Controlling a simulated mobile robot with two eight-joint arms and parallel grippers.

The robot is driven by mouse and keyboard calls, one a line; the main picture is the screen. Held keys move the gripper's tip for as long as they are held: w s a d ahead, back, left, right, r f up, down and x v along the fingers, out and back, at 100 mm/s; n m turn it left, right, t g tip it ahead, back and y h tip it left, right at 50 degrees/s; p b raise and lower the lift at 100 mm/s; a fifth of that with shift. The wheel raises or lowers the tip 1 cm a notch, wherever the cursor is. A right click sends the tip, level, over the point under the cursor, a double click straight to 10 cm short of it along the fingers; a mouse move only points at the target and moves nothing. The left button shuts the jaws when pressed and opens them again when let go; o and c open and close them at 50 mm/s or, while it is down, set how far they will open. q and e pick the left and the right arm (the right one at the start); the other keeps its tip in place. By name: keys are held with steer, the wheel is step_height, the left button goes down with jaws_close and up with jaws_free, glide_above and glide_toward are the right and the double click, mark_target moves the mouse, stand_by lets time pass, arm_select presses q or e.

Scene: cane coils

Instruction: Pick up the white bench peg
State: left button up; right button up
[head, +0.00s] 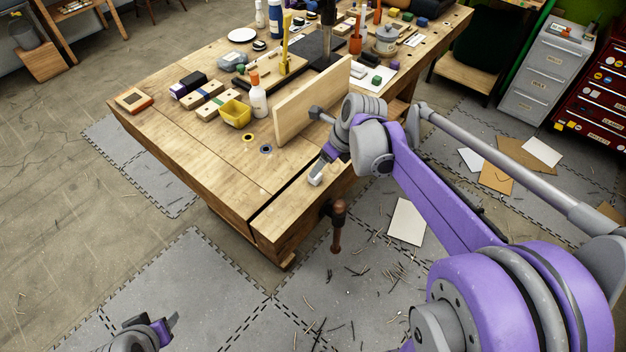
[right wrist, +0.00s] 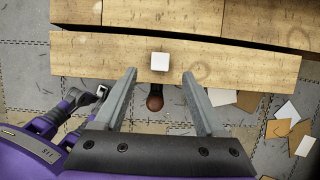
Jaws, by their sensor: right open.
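The white bench peg (right wrist: 160,61) is a small pale block on the front strip of the wooden bench (right wrist: 230,65). In the right wrist view it lies between and slightly beyond the fingertips of my right gripper (right wrist: 159,72), which is open and empty. In the head view, my right gripper (head: 322,168) is over the bench's near edge; a pale shape shows at its tips, but peg and finger are hard to tell apart there. My left gripper (head: 165,329) hangs low over the floor at the bottom left, away from the bench; its opening is unclear.
An upright wooden board (head: 312,98) stands just beyond my right gripper. A yellow tray (head: 236,114) and a white bottle (head: 258,98) stand on the bench behind it. A vise handle (head: 337,218) sticks out from the front edge. The near left bench corner is clear.

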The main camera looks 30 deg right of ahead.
mark_target(315, 183)
steer(key=x, duration=0.7)
steer(key=shift+s+d, duration=0.1)
steer(key=shift+s, duration=0.1)
jaws_close()
